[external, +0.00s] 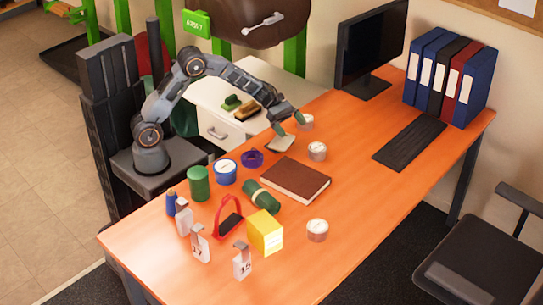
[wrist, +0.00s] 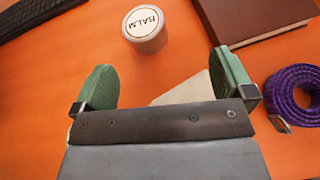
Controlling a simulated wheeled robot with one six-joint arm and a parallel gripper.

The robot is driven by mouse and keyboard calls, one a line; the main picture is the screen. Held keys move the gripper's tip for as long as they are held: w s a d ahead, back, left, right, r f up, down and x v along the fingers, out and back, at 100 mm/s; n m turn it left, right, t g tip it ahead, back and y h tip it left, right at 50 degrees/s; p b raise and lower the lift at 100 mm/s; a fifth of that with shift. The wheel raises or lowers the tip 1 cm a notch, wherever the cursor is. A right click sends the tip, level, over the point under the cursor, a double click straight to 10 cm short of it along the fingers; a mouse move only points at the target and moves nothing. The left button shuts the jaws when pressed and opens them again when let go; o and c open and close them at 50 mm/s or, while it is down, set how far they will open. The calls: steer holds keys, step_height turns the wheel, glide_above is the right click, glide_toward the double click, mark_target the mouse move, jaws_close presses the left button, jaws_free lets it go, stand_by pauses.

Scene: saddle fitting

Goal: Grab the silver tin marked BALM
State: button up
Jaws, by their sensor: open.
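The silver tin marked BALM (wrist: 146,30) stands upright in the wrist view, its white lid lettered BALM, beyond my open fingertips and a little left of centre. By its place between book and keyboard it matches the silver tin (external: 317,152) in the external view, though the lettering is too small to read there. My gripper (external: 288,124) is above the table, to the upper left of that tin. In the wrist view my gripper (wrist: 166,80) has its green fingers wide apart with nothing held between them.
Another silver tin (external: 305,122) stands near my fingertips, and a third (external: 317,231) nearer the front edge. A pale flat item (external: 280,144) lies below my gripper. A brown book (external: 295,180), a purple strap roll (external: 252,158) and a keyboard (external: 410,142) are around.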

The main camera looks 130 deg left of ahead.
mark_target(315, 146)
steer(key=shift+a+f+n+t+y, duration=0.35)
steer(key=shift+a+f+n, duration=0.4)
steer(key=shift+a, duration=0.35)
steer(key=x, duration=0.6)
steer(key=shift+w+f, duration=0.15)
steer(key=shift+w, duration=0.05)
steer(key=shift+x, duration=3.05)
steer(key=shift+r, duration=0.2)
steer(key=c, duration=1)
